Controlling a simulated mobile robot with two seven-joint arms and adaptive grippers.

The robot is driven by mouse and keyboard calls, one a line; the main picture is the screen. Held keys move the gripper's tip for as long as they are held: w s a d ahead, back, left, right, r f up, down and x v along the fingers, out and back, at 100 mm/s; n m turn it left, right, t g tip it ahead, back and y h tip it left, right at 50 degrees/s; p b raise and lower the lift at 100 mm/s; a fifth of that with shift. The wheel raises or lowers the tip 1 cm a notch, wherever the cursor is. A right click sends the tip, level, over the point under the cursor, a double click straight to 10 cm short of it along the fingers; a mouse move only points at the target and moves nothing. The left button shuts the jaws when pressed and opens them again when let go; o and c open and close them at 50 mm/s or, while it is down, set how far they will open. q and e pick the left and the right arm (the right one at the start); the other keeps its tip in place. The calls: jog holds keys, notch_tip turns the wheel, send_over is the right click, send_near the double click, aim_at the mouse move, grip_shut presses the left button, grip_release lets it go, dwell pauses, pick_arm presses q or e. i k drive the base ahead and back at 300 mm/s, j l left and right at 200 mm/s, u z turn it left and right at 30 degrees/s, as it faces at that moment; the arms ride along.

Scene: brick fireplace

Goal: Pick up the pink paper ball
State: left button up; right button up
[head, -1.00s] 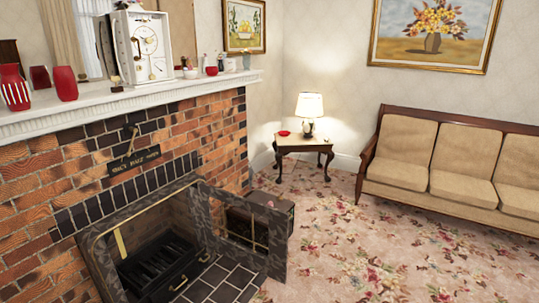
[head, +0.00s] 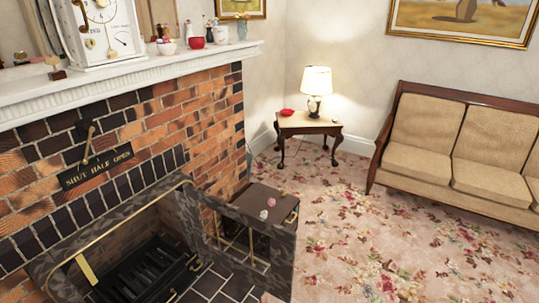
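Two small crumpled-looking balls lie on top of a dark brown box (head: 240,204) that stands on the floor beside the fireplace, behind its open door. The farther ball (head: 271,202) looks pinkish, and the nearer ball (head: 264,214) looks paler. They are too small to tell their colours and material surely. Neither of my grippers is in view.
The open fireplace door (head: 284,268) stands in front of the box. A white mantel (head: 160,70) with several ornaments juts out above. A small table (head: 308,122) with a lamp is behind, and a sofa (head: 420,160) is right. Flowered carpet (head: 370,250) is open.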

aim_at(271, 202)
jog(key=i+j+z, duration=0.1)
jog(key=i, duration=1.15)
